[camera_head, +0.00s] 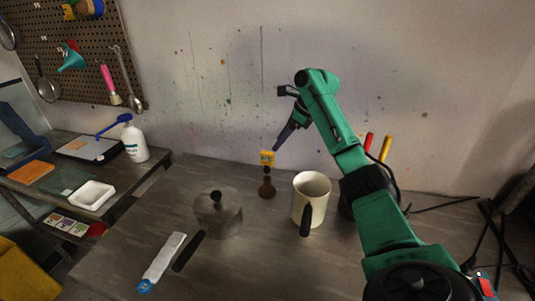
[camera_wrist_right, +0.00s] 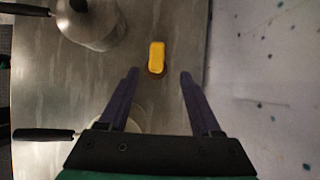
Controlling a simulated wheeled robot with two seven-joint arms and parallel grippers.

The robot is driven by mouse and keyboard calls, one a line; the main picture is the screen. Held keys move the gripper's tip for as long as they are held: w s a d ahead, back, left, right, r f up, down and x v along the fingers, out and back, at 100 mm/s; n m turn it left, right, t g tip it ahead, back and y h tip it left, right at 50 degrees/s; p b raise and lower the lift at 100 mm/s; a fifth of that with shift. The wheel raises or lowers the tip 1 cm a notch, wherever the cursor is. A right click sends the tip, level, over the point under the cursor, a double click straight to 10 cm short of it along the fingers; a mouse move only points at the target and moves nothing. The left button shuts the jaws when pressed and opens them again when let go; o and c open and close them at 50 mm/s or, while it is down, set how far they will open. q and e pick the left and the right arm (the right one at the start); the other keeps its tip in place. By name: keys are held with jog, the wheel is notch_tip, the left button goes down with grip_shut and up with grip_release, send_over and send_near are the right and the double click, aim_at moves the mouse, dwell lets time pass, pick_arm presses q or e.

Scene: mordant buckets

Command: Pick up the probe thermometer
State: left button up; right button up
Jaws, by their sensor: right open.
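The probe thermometer shows as a small yellow head (camera_head: 267,158) at the top of a dark brown bottle (camera_head: 267,188) near the wall; any probe below the head is hidden. In the right wrist view the yellow head (camera_wrist_right: 156,57) lies between the lines of the two purple fingers, a little beyond their tips. My right gripper (camera_head: 278,146) reaches down from the upper right, just above and beside the yellow head. It is open and empty, and its fingers (camera_wrist_right: 160,75) stand apart. My left gripper is in neither view.
A cream mug (camera_head: 310,200) with a dark handle stands right of the bottle. A metal pot (camera_head: 218,215) with a black handle stands to the left. A white, blue-ended tube (camera_head: 163,260) lies at the front left. The wall (camera_head: 235,110) rises close behind.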

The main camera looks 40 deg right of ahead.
jog(key=p, duration=0.2)
send_over(263, 163)
jog(key=s+d, duration=0.2)
notch_tip(263, 163, down, 4)
jog(key=shift+a+f, duration=0.15)
jog(key=shift+f, duration=0.1)
jog(key=x, duration=0.2)
jog(key=p+x, duration=0.1)
jog(key=x, duration=0.1)
jog(key=d+x, duration=0.1)
jog(key=x, duration=0.1)
jog(key=shift+w, duration=0.2)
jog(key=shift+a+f, duration=0.15)
jog(key=shift+f, duration=0.2)
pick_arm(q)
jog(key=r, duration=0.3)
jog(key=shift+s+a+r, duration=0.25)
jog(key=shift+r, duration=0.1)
pick_arm(e)
jog(key=shift+a, duration=0.1)
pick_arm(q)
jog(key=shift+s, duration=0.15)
pick_arm(e)
grip_shut()
